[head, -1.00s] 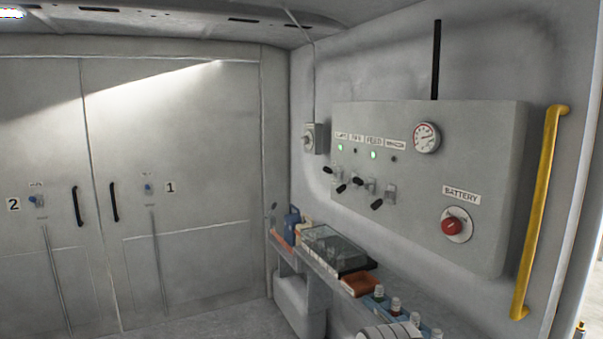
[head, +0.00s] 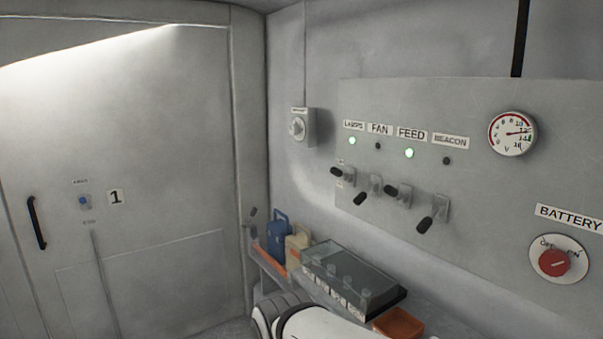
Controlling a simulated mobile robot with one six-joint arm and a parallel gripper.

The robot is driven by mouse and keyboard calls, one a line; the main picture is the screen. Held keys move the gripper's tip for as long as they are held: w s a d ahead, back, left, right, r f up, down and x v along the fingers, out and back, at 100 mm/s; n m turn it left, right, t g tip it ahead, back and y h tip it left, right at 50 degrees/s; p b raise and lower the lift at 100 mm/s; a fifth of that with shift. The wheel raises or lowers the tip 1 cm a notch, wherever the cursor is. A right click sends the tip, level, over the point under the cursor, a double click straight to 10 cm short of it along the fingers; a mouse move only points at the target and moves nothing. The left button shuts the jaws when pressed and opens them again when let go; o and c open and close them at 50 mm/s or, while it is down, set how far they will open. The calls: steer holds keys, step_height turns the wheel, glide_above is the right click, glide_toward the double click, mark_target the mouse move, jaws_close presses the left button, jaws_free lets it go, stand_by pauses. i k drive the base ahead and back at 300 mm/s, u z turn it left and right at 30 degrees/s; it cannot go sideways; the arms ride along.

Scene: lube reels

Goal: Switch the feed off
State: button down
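The grey switch panel (head: 465,105) is on the right wall. Its FEED label (head: 411,133) has a lit green lamp (head: 409,153) below it. The FEED lever (head: 394,190), third from the left, has its black handle raised, pointing left and slightly up. The LAMPS lever (head: 339,172) is raised likewise, and its lamp (head: 352,140) is green. The FAN lever (head: 362,197) and BEACON lever (head: 427,223) point down, and their lamps are dark. Part of my white arm shows at the bottom; my gripper is out of view.
A red BATTERY knob (head: 554,263) and a round gauge (head: 512,133) are on the panel's right. Below it, a shelf holds a clear-lidded case (head: 350,275), an orange tray (head: 398,323), a blue can (head: 278,235) and a beige can (head: 297,250). A grey door (head: 150,180) stands left.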

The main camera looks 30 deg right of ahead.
mark_target(391, 191)
steer(key=z, duration=0.35)
steer(key=i, duration=0.7)
steer(key=z, duration=0.6)
steer(key=k, duration=0.95)
steer(key=z, duration=0.15)
steer(key=i, duration=0.95)
steer(key=u, duration=0.05)
